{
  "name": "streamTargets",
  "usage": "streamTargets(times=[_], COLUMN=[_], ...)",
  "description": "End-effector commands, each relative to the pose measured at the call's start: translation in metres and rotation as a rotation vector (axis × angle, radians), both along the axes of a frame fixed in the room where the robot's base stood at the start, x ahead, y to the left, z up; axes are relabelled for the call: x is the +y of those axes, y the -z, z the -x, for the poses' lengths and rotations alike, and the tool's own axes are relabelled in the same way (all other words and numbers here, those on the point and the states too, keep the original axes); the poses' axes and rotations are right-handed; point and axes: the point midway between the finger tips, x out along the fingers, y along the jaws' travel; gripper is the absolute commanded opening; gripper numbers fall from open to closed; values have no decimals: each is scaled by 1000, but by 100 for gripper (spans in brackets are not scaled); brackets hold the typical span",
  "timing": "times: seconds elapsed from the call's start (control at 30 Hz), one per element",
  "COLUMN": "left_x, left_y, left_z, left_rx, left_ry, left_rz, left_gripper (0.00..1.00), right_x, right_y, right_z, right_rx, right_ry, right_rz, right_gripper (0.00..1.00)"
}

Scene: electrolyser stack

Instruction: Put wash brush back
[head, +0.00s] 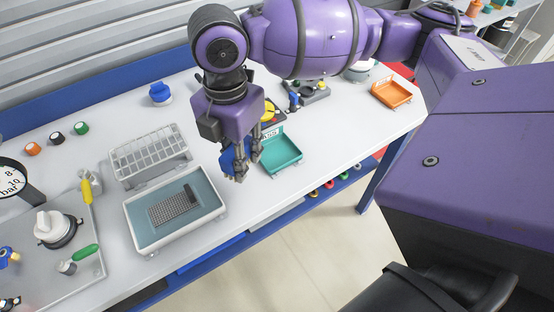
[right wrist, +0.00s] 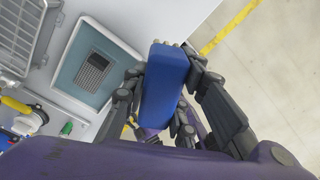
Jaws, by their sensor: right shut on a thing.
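My right gripper (head: 238,174) is shut on a blue block-shaped thing (head: 227,160), which I take to be the wash brush. It is held above the bench, between the wash tray (head: 144,249) and a teal tray (head: 283,151). In the right wrist view the blue body (right wrist: 165,85) sits between the fingers, with a pale end at the top; bristles are not clear. The wash tray, pale with a blue-grey inside, also shows in the right wrist view (right wrist: 65,78). A grey mesh plate (head: 170,213) with a dark strip lies in it. My left gripper is out of view.
A white rack (head: 150,157) stands behind the wash tray. An orange tray (head: 392,94) is at the bench's far right. A panel with a white knob (head: 52,224) and coloured handles is at left. The bench's front edge is close to the held thing.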

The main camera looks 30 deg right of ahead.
Motion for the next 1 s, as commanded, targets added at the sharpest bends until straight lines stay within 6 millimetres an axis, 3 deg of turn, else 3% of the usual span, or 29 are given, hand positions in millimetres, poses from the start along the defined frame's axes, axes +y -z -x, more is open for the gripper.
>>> streamTargets(times=[0.3,0.5,0.6,0.77,0.9,1.0], left_x=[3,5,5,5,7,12], left_y=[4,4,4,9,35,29], left_z=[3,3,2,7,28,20], left_rx=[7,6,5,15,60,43], left_ry=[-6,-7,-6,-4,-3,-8], left_rz=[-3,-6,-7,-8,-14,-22], left_gripper=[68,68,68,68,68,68], right_x=[11,15,16,17,16,15], right_y=[20,26,28,32,49,54], right_z=[47,71,79,82,61,38], right_rx=[11,12,12,14,21,18], right_ry=[-1013,-1546,-1719,-1854,-1870,-1863], right_rz=[-3,1,2,3,-6,0], right_gripper=[4,4,4,4,4,4])
